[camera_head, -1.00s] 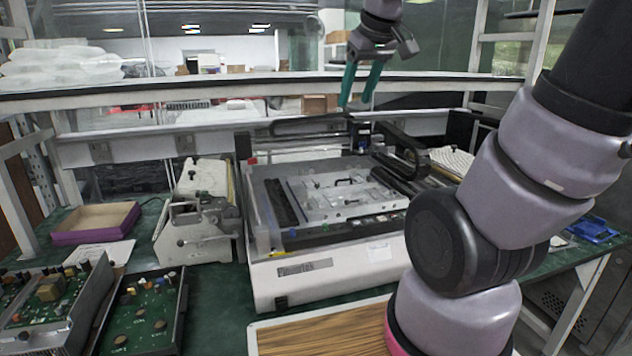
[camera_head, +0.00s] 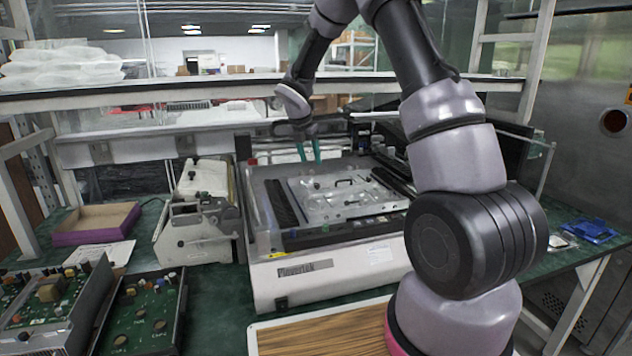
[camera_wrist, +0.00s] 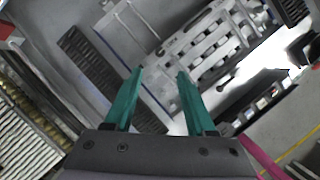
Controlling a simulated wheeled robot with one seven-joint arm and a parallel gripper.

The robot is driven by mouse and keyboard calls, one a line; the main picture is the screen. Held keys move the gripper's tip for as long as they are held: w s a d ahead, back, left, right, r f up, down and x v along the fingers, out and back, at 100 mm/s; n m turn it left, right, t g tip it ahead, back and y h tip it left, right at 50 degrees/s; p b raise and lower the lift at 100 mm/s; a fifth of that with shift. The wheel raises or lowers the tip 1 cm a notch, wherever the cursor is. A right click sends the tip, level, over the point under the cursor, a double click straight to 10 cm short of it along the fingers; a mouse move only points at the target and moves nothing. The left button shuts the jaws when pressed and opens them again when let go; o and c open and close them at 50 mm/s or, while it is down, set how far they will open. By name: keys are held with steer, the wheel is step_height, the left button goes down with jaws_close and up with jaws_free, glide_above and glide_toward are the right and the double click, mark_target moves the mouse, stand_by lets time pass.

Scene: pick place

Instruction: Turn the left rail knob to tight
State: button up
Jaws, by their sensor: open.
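The white benchtop machine (camera_head: 350,270) has a dark ribbed strip on the left (camera_head: 283,203) and a pale metal fixture plate (camera_head: 335,205) in its bed. The strip (camera_wrist: 92,62) and plate (camera_wrist: 205,42) also show in the wrist view. A small dark knob-like part (camera_wrist: 227,84) shows at the plate's edge there. I cannot tell which part is the left rail knob or how it is turned. My gripper (camera_head: 309,158) is over the back of the bed with its teal fingers pointing down. It is open, with nothing between its fingertips (camera_wrist: 160,72).
A grey-white device (camera_head: 200,225) stands left of the machine, with a purple-sided box (camera_head: 95,222) beyond it. Circuit boards in trays (camera_head: 140,315) fill the front left. A wood-topped board (camera_head: 325,335) lies in front. A shelf edge (camera_head: 200,92) runs behind.

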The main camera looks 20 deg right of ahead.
mark_target(317, 184)
steer(key=x, duration=1)
steer(key=shift+f, duration=0.35)
jaws_close()
